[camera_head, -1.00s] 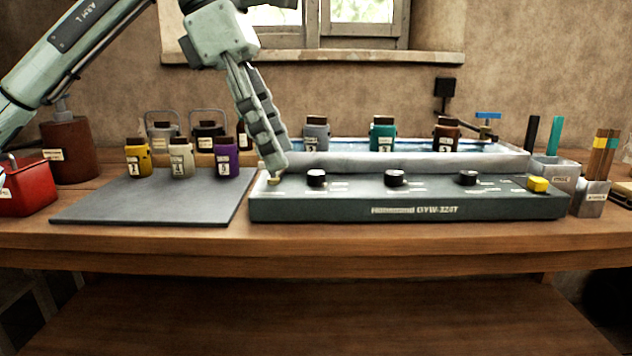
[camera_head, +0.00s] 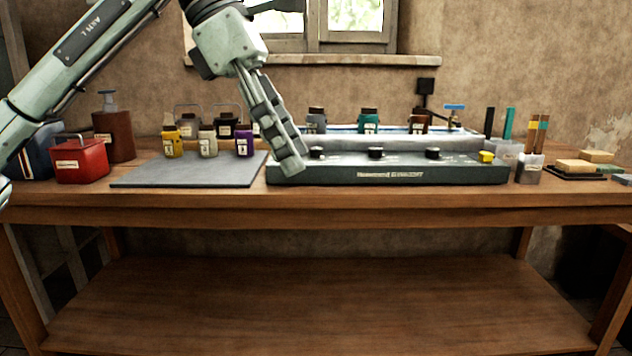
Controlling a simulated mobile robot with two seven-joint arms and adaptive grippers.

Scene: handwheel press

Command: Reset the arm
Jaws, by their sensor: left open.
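My left gripper (camera_head: 290,168) hangs down from the upper left, with its fingertips at the left end of the dark control panel (camera_head: 390,174). Its fingers overlap in this view and nothing shows held between them; it is open. It covers the panel's left end, and I cannot tell whether it touches it. The panel carries three black knobs, one of them (camera_head: 376,152) in the middle, and a yellow knob (camera_head: 487,157) at the right end. My right gripper is not in view.
A grey mat (camera_head: 190,173) lies left of the panel, with yellow, white and purple jars behind. A red box (camera_head: 80,160) and a brown bottle (camera_head: 113,135) stand further left. Jars stand at the tray (camera_head: 400,143) behind the panel. The lower shelf (camera_head: 320,300) is bare.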

